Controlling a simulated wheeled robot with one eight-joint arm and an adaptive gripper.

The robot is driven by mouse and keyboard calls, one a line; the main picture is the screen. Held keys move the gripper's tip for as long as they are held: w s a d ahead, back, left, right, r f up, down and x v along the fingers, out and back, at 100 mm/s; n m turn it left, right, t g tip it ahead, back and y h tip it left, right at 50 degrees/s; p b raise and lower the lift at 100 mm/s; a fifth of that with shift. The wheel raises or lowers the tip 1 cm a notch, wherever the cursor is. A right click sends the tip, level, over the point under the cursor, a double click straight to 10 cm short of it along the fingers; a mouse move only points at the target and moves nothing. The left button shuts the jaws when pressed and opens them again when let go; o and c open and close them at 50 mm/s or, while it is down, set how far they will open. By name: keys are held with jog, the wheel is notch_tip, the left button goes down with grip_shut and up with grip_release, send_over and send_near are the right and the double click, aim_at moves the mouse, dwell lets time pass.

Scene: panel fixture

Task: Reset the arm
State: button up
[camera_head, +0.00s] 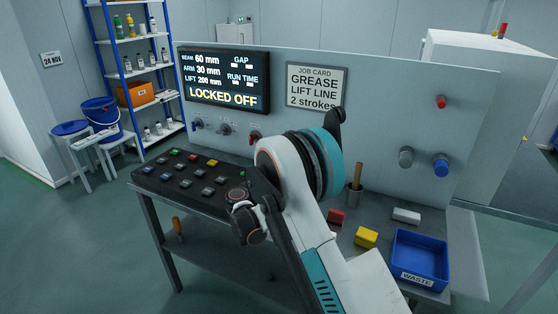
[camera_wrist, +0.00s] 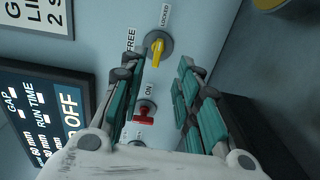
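In the wrist view my gripper (camera_wrist: 160,68) is open, its two teal-padded fingers apart with nothing between the pads. A yellow rotary knob (camera_wrist: 155,52) on the panel shows near the gap between the fingertips, with labels reading FREE and LOCKED beside it. I cannot tell whether a finger touches it. A red handle (camera_wrist: 145,116) with an ON label shows lower, between the fingers. In the head view my arm's wrist hides the gripper and the yellow knob. The display (camera_head: 226,78) reads LOCKED OFF, with BEAM 60 mm, ARM 30 mm and LIFT 200 mm.
The job card (camera_head: 316,87) reads GREASE LIFT LINE 2 strokes. A button console (camera_head: 188,183) lies left of my arm. On the right are a blue WASTE tray (camera_head: 420,261), a yellow block (camera_head: 366,238) and a red block (camera_head: 336,216). Several knobs project from the panel (camera_head: 385,110).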

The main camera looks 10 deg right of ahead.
jog(key=shift+s, duration=0.1)
jog(key=s+d+r+m+g+y, duration=0.25)
jog(key=s+d+r, duration=0.35)
jog(key=s, duration=0.4)
jog(key=s+d+r+m+g+y, duration=0.2)
jog(key=s+d+r+m+g, duration=0.15)
jog(key=s+r, duration=0.6)
jog(key=s+a+f+m+y, duration=0.1)
jog(key=s+y, duration=0.1)
jog(key=s, duration=0.8)
jog(key=s+a+f+m+g+y, duration=0.1)
jog(key=s+f+m+y, duration=0.1)
jog(key=s, duration=0.8)
jog(key=s+a+f+m+y, duration=0.1)
jog(key=s+f+y, duration=0.1)
jog(key=s, duration=0.9)
jog(key=shift+a+m, duration=0.3)
jog(key=shift+a, duration=0.05)
